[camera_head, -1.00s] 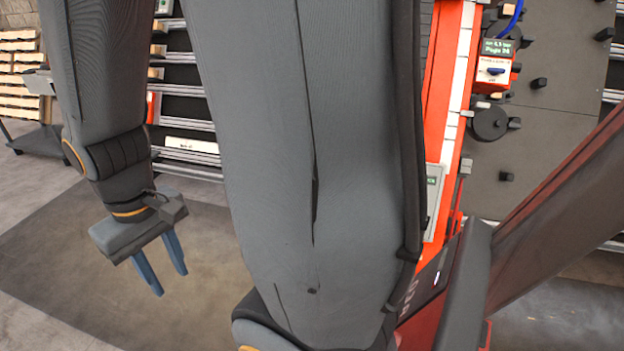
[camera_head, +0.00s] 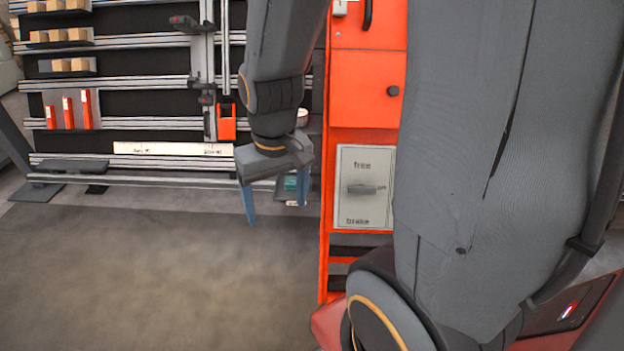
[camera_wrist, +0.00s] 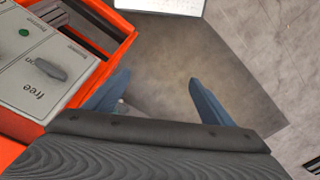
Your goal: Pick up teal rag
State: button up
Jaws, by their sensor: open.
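A small teal patch (camera_head: 290,184), which may be the teal rag, shows in the head view just behind the right finger of my gripper. It is partly covered by the gripper, and its shape and support are hard to tell. My gripper (camera_head: 276,208) hangs with blue fingers pointing down, apart and with nothing seen between them. In the wrist view my gripper (camera_wrist: 158,82) is open over bare floor, and no teal cloth can be made out there.
An orange cabinet (camera_head: 367,105) with a grey free/brake switch panel (camera_head: 364,187) stands close to the right of my gripper. The panel also shows in the wrist view (camera_wrist: 38,75). A dark rack with rails (camera_head: 120,85) holds wooden blocks and orange parts. The floor (camera_head: 160,270) ahead is clear.

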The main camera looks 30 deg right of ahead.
jog(key=o, duration=0.5)
jog(key=shift+m+t, duration=0.6)
jog(key=shift+m, duration=0.1)
jog(key=w+f, duration=0.1)
jog(key=w, duration=0.1)
jog(key=w+f, duration=0.4)
jog(key=shift+w+d, duration=0.1)
jog(key=shift+d, duration=0.25)
jog(key=m+t+h, duration=0.3)
jog(key=m+h, duration=0.1)
jog(key=m, duration=0.1)
send_near(291, 183)
jog(key=d+f, duration=0.3)
jog(key=shift+w+d+f, duration=0.2)
jog(key=shift+w+d, duration=0.05)
jog(key=shift+d, duration=0.05)
jog(key=shift+w+p+x, duration=0.2)
jog(key=shift+p+x, duration=0.2)
jog(key=shift+x, duration=2.25)
